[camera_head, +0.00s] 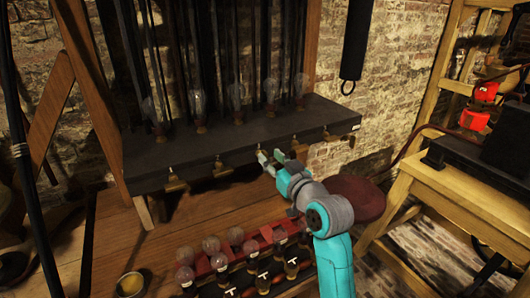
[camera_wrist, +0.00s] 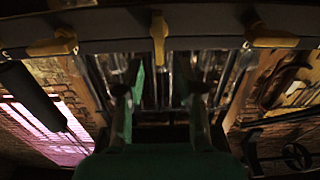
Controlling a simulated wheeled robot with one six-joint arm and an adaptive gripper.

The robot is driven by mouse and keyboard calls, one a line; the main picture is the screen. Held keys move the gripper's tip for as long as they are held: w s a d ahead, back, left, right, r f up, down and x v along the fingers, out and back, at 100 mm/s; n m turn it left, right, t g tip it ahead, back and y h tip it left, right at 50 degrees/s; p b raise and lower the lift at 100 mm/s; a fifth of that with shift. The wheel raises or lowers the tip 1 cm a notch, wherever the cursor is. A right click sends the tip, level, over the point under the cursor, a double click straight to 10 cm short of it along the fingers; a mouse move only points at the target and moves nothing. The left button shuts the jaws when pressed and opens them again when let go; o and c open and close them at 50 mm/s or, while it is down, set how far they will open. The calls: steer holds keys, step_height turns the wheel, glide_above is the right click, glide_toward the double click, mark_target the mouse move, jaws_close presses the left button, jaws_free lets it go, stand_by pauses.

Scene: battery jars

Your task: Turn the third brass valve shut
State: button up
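A row of brass valves hangs along the front of the dark shelf (camera_head: 250,127) in the head view.
Glass jars (camera_head: 238,95) stand on the shelf. A dark red round stool (camera_head: 357,198) is right of my arm. A black cylinder (camera_head: 356,38) hangs at upper right.

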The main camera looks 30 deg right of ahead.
mark_target(267, 154)
steer(key=shift+w, duration=2.1)
jaws_close()
